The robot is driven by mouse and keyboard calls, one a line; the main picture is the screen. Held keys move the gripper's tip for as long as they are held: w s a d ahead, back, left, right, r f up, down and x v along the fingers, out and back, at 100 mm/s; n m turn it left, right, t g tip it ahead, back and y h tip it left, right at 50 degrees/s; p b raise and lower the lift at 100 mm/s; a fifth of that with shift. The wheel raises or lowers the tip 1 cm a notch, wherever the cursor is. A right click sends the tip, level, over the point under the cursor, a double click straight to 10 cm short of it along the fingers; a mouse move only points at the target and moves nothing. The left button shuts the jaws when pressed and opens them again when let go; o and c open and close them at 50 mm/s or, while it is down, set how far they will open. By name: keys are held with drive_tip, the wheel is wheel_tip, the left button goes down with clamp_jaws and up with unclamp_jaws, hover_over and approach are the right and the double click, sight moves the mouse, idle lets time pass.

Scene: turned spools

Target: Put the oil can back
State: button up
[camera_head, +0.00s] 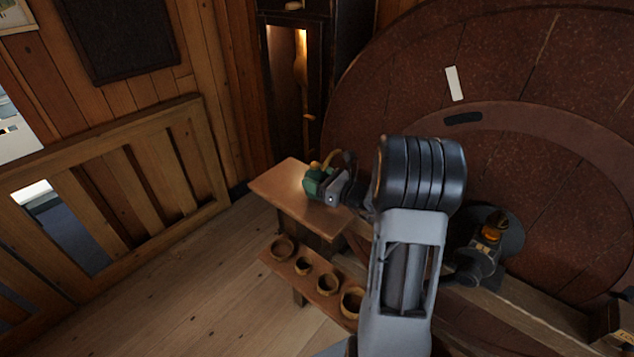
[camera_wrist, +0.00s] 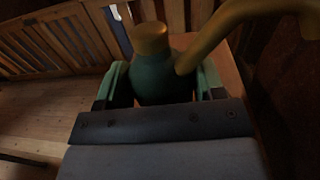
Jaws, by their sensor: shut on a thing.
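The oil can (camera_wrist: 158,78) has a dark green round body, a brass-coloured cap and a long curved brass spout. In the wrist view it sits between the two green-padded fingers of my gripper (camera_wrist: 160,88), with the spout reaching to the upper right. In the head view my gripper (camera_head: 322,186) is over the small wooden table (camera_head: 275,183), shut on the can, whose brass spout (camera_head: 333,158) shows above the fingers. Much of the can's body is hidden there by the gripper. I cannot tell whether the can's base touches the tabletop.
A low wooden shelf (camera_head: 290,273) with several round wooden cups stands in front of the table. A large dark red wheel-like disc (camera_head: 510,85) fills the right side. A slatted wooden railing (camera_head: 120,180) is at left. Bare floor (camera_head: 190,280) lies between.

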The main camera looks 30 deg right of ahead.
drive_tip(key=shift+f, duration=0.8)
drive_tip(key=shift+f, duration=0.2)
drive_tip(key=o, duration=1.1)
drive_tip(key=shift+r, duration=0.1)
